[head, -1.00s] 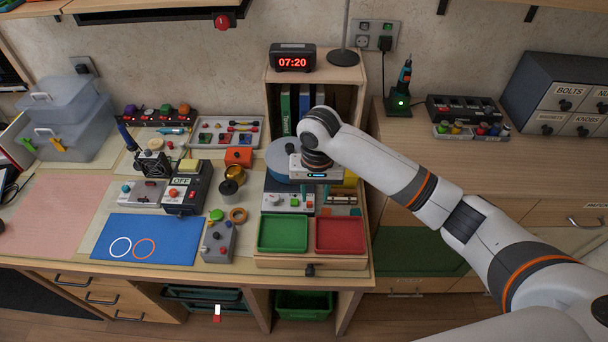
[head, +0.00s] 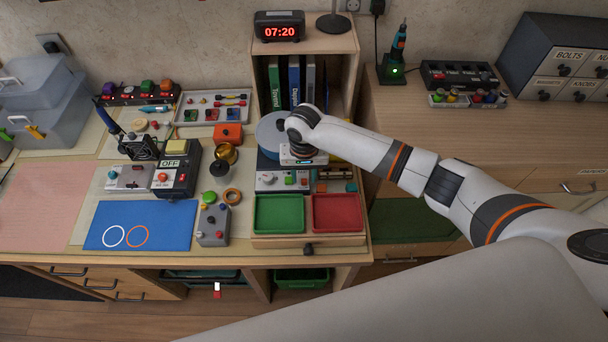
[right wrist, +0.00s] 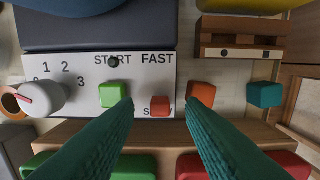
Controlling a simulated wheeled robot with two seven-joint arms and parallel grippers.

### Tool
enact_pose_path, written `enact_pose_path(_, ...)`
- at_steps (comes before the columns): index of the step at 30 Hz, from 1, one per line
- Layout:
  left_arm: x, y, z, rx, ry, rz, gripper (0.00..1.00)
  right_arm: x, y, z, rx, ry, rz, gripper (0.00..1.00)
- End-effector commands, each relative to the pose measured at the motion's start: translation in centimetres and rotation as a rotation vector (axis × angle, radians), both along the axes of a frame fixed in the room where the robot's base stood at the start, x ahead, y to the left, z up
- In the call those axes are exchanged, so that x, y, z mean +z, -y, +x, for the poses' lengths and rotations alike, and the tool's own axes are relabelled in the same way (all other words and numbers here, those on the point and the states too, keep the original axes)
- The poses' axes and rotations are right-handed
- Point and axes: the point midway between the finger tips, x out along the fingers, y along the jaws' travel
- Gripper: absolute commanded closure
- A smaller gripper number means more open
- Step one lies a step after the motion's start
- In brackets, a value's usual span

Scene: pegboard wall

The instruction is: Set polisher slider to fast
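The polisher has a blue disc (head: 269,134) and a white front panel (head: 268,182). In the right wrist view its panel (right wrist: 75,72) carries a dial (right wrist: 48,97), a green START button (right wrist: 112,94) and a slider marked FAST at the top and SLOW at the bottom. The red slider knob (right wrist: 160,106) is at the SLOW end. My right gripper (right wrist: 158,104) is open, its teal fingertips on either side of the knob with gaps showing. In the head view my right gripper (head: 303,162) is over the polisher's right part. My left gripper is out of view.
A green tray (head: 279,229) and a red tray (head: 337,229) lie in front of the polisher. An orange block (right wrist: 203,93) and a teal block (right wrist: 264,95) are right of the panel. A bookshelf (head: 344,95) stands behind.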

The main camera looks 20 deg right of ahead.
Motion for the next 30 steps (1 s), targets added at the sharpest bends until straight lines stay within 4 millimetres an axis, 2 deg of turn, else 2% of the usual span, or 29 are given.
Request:
enact_pose_path(4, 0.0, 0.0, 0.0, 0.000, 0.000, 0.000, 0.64, -1.1, 0.0, 0.0, 0.001, 0.000, -0.001, 0.64)
enact_pose_path(13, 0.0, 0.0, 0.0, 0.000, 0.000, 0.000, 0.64, -1.3, 0.0, 0.0, 0.001, 0.000, 0.000, 0.64)
enact_pose_path(20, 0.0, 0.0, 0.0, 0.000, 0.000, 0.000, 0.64, -1.3, 0.0, 0.0, 0.001, 0.000, 0.000, 1.00)
enact_pose_path(26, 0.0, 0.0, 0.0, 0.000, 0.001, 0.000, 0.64, -1.3, 0.0, 0.0, 0.000, 0.000, 0.000, 1.00)
enact_pose_path(30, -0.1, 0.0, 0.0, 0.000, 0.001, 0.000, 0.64, -1.3, 0.3, 1.2, -0.003, 0.000, 0.001, 1.00)
